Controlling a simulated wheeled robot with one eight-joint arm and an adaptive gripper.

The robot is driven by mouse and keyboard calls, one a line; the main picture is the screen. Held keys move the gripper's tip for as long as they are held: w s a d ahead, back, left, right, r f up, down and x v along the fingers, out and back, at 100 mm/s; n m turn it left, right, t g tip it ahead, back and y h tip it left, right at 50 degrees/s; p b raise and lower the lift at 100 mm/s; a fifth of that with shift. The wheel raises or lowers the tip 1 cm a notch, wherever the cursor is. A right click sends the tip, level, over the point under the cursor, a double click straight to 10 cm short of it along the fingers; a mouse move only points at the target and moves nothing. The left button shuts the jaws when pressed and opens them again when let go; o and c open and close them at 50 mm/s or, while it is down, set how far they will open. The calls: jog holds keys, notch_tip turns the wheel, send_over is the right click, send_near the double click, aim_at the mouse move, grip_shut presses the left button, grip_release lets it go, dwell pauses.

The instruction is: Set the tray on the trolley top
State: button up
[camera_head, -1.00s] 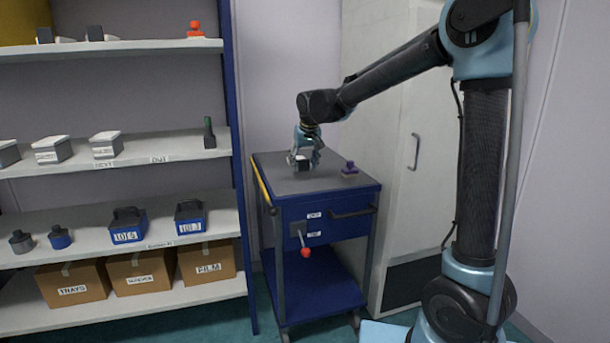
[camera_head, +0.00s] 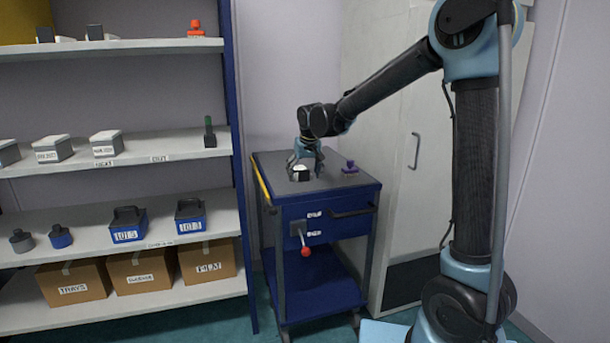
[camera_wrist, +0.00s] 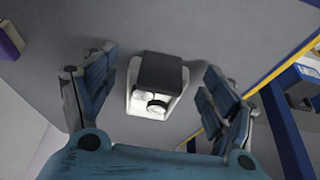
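The tray is a small light dish (camera_wrist: 172,113) with a dark block and a white round piece in it. It rests on the grey trolley top (camera_head: 270,172), and shows in the head view (camera_head: 300,174) as a small black and white thing. My gripper (camera_head: 305,163) is just above it. In the wrist view my gripper (camera_wrist: 155,95) is open, with one blue finger on each side of the tray and gaps between fingers and tray. The tray looks flat on the surface.
A purple object (camera_head: 349,167) stands on the trolley top to the right of the tray. A yellow rail (camera_head: 263,185) runs along the trolley's left edge. A shelf unit (camera_head: 120,160) with boxes and blocks stands left; a pale cabinet (camera_head: 400,140) stands behind.

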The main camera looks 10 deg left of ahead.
jog(key=v, duration=1.2)
jog(key=s+d+f+m+h, duration=0.1)
jog(key=s+d+f+m, duration=0.3)
jog(key=d, duration=1)
jog(key=s+d+f+n, duration=0.15)
jog(key=s+d, duration=0.35)
jog(key=d, duration=1)
jog(key=s+d+f+m, duration=0.1)
jog(key=s+d+f, duration=0.6)
jog(key=s, duration=0.2)
jog(key=s+d+f+m+g+h, duration=0.1)
jog(key=s+d+f+m, duration=0.1)
jog(key=s+d+f, duration=0.5)
jog(key=s+f, duration=0.1)
jog(key=s, duration=0.1)
jog(key=shift+s+d+f+g, duration=0.25)
jog(key=shift+f+g, duration=0.05)
jog(key=shift+m, duration=0.25)
